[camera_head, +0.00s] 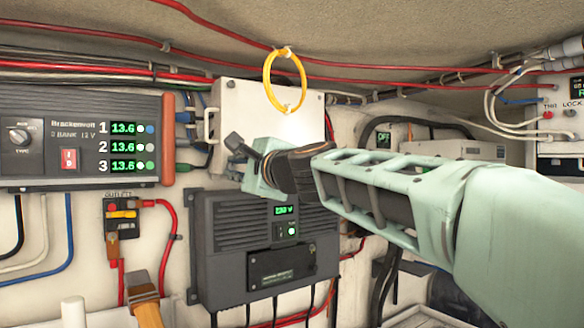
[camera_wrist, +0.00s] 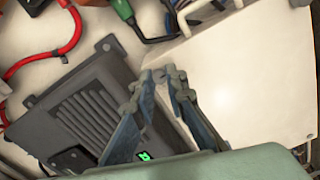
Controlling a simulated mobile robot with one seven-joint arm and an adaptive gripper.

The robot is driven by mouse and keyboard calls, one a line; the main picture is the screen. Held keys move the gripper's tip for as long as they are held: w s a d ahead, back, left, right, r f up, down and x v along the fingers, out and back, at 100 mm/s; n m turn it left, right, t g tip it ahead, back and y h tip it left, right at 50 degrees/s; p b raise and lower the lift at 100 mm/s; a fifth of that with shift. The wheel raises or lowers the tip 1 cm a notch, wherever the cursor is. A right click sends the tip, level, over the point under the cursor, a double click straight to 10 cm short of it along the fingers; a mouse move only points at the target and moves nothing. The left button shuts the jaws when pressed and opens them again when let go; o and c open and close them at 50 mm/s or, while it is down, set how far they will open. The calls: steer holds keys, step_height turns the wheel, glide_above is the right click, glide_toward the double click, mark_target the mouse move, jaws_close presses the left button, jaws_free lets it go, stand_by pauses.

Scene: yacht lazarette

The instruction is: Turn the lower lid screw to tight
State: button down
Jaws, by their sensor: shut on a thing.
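The white lid (camera_head: 245,105) is on a box on the back wall, with a pale handle at its left edge. A small dark upper screw (camera_head: 231,84) shows near its top left corner. My gripper (camera_head: 237,157) reaches in from the right, with its fingertips at the lid's lower left corner. In the wrist view, the fingertips of my gripper (camera_wrist: 160,76) meet at the corner of the white lid (camera_wrist: 235,80), shut on the lower lid screw. The fingers hide that screw, so its angle cannot be read.
A grey vented unit (camera_head: 265,255) with a green display is just below my gripper. A yellow ring (camera_head: 284,80) hangs in front of the lid. A battery panel (camera_head: 80,140) is at the left. A wooden handle (camera_head: 147,310) stands up at the lower left.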

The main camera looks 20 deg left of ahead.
steer(key=c, duration=1.9)
jaws_free()
steer(key=shift+c, duration=0.2)
